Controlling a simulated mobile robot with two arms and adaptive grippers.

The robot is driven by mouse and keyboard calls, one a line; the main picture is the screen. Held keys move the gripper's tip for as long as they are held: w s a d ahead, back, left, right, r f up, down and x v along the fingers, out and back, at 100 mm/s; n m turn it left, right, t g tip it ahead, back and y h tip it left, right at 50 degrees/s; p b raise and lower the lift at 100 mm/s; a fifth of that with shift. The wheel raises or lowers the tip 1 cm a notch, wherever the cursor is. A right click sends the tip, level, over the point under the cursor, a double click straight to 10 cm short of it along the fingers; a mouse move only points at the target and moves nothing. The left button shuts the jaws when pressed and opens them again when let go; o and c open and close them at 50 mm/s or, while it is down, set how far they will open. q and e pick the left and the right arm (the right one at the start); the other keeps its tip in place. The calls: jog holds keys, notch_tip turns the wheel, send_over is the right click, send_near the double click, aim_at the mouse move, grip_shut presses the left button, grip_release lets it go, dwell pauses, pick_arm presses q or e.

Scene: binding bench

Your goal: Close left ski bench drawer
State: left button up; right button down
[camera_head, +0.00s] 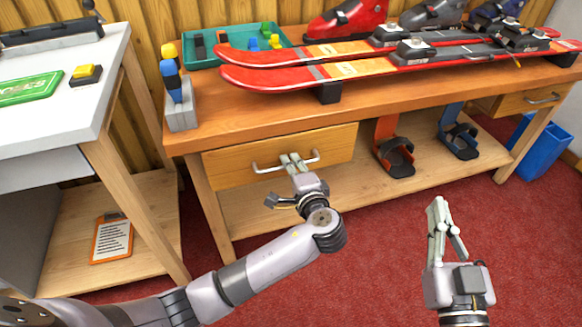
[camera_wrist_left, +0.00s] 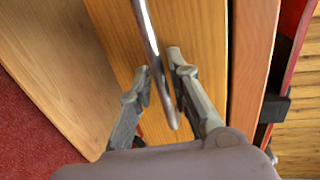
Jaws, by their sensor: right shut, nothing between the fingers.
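The ski bench (camera_head: 300,110) has a wooden left drawer (camera_head: 235,165) under its top, with a metal bar handle (camera_head: 262,168). The drawer front stands close under the top's edge; how far it is out is hard to tell. My right gripper (camera_head: 445,225) is shut and empty, above the red floor, apart from the bench.
Red skis (camera_head: 350,70) and a teal tray (camera_head: 200,55) lie on the bench top. Boot-like bindings (camera_head: 395,158) are on the lower shelf. A white table (camera_head: 60,100) stands at left, a blue bin (camera_head: 540,145) at right. The floor in front is clear.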

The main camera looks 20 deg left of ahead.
pick_arm(q)
jog(key=shift+w+a, duration=0.25)
jog(key=shift+w, duration=0.05)
jog(key=shift+c, duration=0.2)
grip_shut()
dwell(0.4)
